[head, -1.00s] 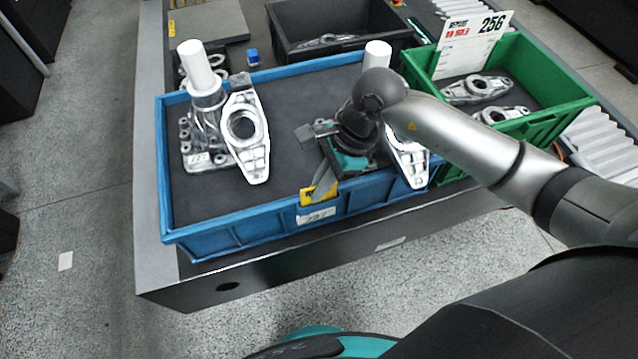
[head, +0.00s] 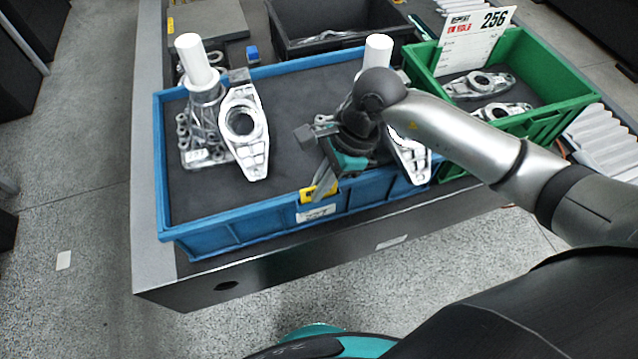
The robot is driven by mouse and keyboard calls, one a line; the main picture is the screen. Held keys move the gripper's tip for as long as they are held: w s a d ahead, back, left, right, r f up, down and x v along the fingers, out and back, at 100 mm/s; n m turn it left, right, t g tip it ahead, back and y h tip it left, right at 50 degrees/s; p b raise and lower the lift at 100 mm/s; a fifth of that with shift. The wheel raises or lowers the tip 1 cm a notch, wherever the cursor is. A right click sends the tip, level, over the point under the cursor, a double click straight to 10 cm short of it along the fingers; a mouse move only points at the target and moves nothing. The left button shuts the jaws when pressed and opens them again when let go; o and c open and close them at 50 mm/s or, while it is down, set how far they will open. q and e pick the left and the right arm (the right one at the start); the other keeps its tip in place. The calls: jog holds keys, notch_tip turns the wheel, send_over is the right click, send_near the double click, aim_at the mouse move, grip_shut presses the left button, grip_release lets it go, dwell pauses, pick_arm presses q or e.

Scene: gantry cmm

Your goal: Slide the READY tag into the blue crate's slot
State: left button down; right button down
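The blue crate (head: 235,231) stands on the dark bench, with a white number label (head: 316,213) on its front wall. A yellow tag (head: 318,192), which I take for the READY tag, is at the top of that wall, just above the label. My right gripper (head: 321,184) reaches down over the front rim with its fingertips at the yellow tag and looks shut on it. The tag's writing is too small to read. I cannot tell whether its lower edge is inside the slot. My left gripper is not in view.
The blue crate holds metal castings (head: 243,133) and white cylinders (head: 193,60). A green crate (head: 540,122) with castings and a white 256 card (head: 474,40) stands at the right. A black crate (head: 300,22) is behind. My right arm crosses above the blue crate's right end.

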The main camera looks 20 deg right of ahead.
jog(key=c, duration=0.7)
grip_release()
jog(key=shift+r+p, duration=2.3)
jog(key=shift+r, duration=1.25)
